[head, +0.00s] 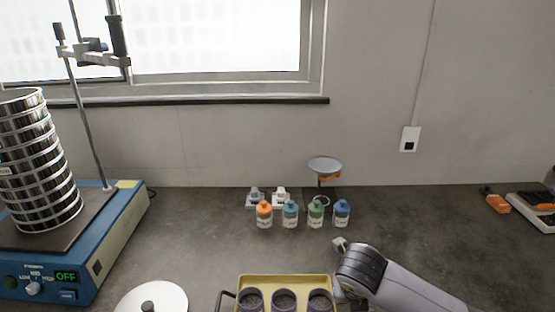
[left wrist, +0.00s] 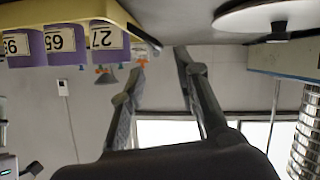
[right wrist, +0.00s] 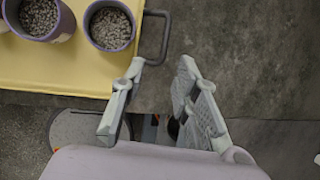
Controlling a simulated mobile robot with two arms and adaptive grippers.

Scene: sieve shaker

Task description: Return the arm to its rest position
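My right arm (head: 415,290) enters the head view from the lower right and bends to the right of the yellow tray; I cannot make out its fingertips there. In the right wrist view my right gripper (right wrist: 161,68) is open and empty, its tips beside the tray's dark handle (right wrist: 163,30) and apart from it. My left arm does not show in the head view.
The yellow tray (head: 285,280) holds purple cups with grains. A white round lid (head: 151,298) lies left of it. The sieve shaker (head: 110,235) with its sieve stack (head: 40,165) stands at left. Several small bottles (head: 290,214) stand behind; a scale (head: 535,208) is at right.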

